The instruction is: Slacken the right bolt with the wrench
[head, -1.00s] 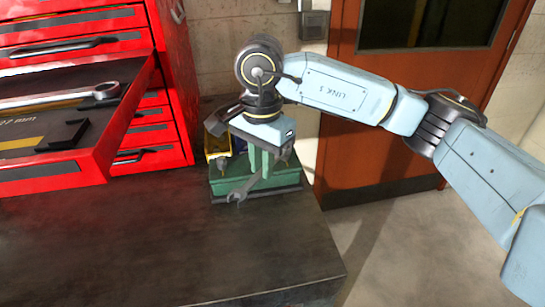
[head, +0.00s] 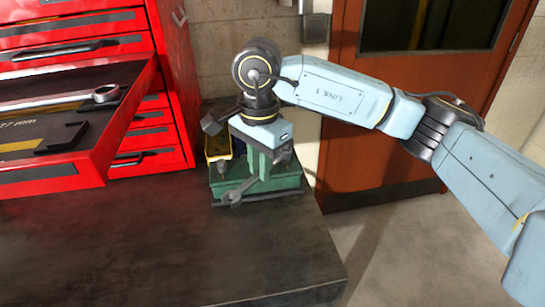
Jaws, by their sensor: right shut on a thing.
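My right gripper (head: 262,165) points down over the green motor base (head: 287,183) at the back right of the bench. It is shut on a grey wrench (head: 238,194), whose open end sticks out toward the lower left in front of the base. A grey bolt (head: 222,168) shows at the left of the base, below a yellow part (head: 211,146). My gripper and wrist hide much of the motor, and I cannot tell whether the wrench touches any bolt. My left gripper is not in view.
A red tool chest (head: 165,75) stands at the left with a drawer (head: 60,172) open. A larger ring-ended wrench (head: 105,94) lies in that drawer. The dark bench top (head: 170,245) is clear in front. A brown door (head: 400,100) is behind my right arm.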

